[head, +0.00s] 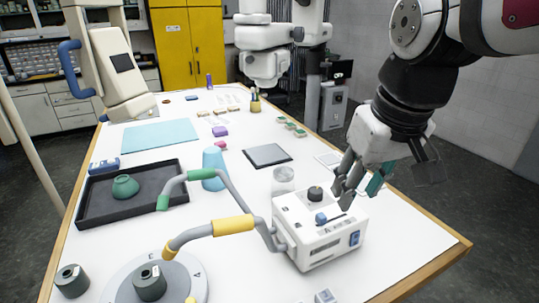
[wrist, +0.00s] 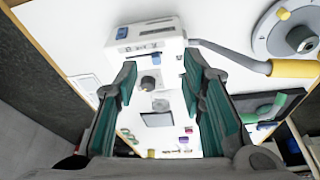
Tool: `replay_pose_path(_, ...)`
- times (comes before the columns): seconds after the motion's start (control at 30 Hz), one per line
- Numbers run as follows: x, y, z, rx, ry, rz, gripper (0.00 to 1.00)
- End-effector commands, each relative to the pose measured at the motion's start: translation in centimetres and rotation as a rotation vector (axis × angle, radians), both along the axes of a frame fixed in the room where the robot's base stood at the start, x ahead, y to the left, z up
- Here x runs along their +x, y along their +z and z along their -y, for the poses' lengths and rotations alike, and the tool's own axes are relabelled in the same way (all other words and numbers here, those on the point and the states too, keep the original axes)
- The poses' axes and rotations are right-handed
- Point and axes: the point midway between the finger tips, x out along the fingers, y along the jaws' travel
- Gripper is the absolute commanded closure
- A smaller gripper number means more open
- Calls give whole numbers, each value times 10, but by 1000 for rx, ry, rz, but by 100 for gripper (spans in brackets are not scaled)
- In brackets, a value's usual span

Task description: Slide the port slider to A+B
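A white box device (head: 292,232) stands near the table's right front. Its top carries a black round knob (head: 315,194), a blue slider knob (head: 321,218) and printed labels. I take the blue knob as the port slider; the lettering is too small to read surely. A blue rocker switch (head: 354,238) is on its front face. My gripper (head: 358,190) is open and empty, pointing down over the box's right rear edge, right of the black knob.
A bent grey arm with a yellow sleeve (head: 233,225) runs up to the box's left side. A black tray (head: 95,205) lies farther left.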

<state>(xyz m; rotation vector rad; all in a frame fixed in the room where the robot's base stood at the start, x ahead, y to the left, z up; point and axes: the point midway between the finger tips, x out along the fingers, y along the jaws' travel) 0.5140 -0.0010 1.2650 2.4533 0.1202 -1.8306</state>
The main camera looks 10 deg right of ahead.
Motion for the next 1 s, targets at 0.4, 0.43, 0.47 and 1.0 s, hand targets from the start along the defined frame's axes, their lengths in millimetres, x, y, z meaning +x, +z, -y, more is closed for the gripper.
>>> replay_pose_path(0.4, 94, -11, -2, -32, 143, -229, 63)
replay_pose_path(0.43, 99, -13, -2, -34, 150, -239, 63)
replay_pose_path(0.47, 103, -15, -2, -36, 157, -248, 63)
replay_pose_path(1.0, 117, -66, -2, -43, 185, -292, 63)
